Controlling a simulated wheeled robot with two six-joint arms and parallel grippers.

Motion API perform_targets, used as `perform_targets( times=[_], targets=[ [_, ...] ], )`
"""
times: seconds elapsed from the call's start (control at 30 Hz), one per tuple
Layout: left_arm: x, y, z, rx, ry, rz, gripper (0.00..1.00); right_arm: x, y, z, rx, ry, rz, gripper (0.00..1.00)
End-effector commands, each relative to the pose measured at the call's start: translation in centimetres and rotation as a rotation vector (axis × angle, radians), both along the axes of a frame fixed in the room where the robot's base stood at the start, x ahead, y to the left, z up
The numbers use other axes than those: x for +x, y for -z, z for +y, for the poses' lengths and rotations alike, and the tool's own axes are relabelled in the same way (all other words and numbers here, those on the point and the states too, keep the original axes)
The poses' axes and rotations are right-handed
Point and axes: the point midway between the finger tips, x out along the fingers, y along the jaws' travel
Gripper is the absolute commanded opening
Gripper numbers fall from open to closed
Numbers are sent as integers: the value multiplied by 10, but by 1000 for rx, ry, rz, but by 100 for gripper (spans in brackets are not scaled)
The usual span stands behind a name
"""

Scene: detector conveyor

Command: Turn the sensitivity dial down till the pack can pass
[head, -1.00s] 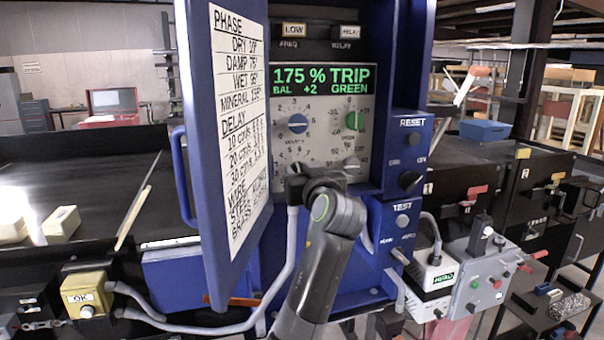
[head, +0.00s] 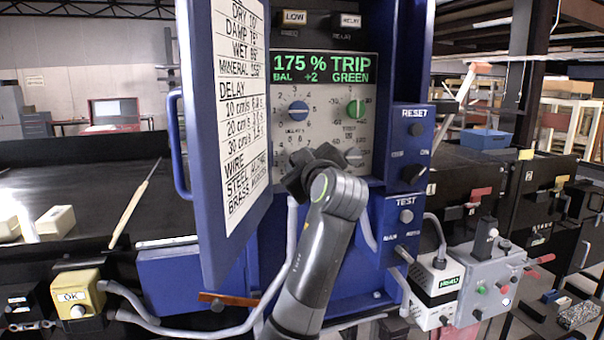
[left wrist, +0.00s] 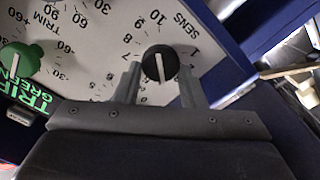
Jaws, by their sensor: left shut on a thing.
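The detector's blue cabinet (head: 222,150) stands open, and its display (head: 324,69) reads 175 % TRIP, BAL +2, GREEN. My left gripper (left wrist: 158,82) is shut on the black sensitivity dial (left wrist: 160,63), one finger at each side. The dial is marked SENS with numbers around it; its white line runs nearly upright in the left wrist view, and I cannot tell which end is the pointer. In the head view my left gripper (head: 302,172) hides this dial. A cream pack (head: 55,222) lies on the black conveyor (head: 75,165) at left. My right gripper is out of view.
A blue dial (head: 298,110), a green dial (head: 355,108) and a grey knob (head: 354,156) sit close around my gripper. The open door with a printed chart (head: 240,110) stands just left of my arm. RESET (head: 416,130) and TEST (head: 406,216) boxes are at right.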

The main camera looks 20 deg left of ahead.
Motion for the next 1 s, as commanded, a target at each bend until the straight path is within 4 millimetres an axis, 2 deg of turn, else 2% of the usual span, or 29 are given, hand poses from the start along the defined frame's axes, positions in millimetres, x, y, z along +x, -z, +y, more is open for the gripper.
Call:
perform_targets(
  times=[0.1,0.4,1.0],
  targets=[
    [0,2,1,-81,1,-60,14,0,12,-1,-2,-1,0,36],
    [0,1,1,-246,2,-170,14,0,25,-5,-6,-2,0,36],
    [0,-3,1,-334,6,-236,14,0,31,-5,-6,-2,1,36]
  ],
)
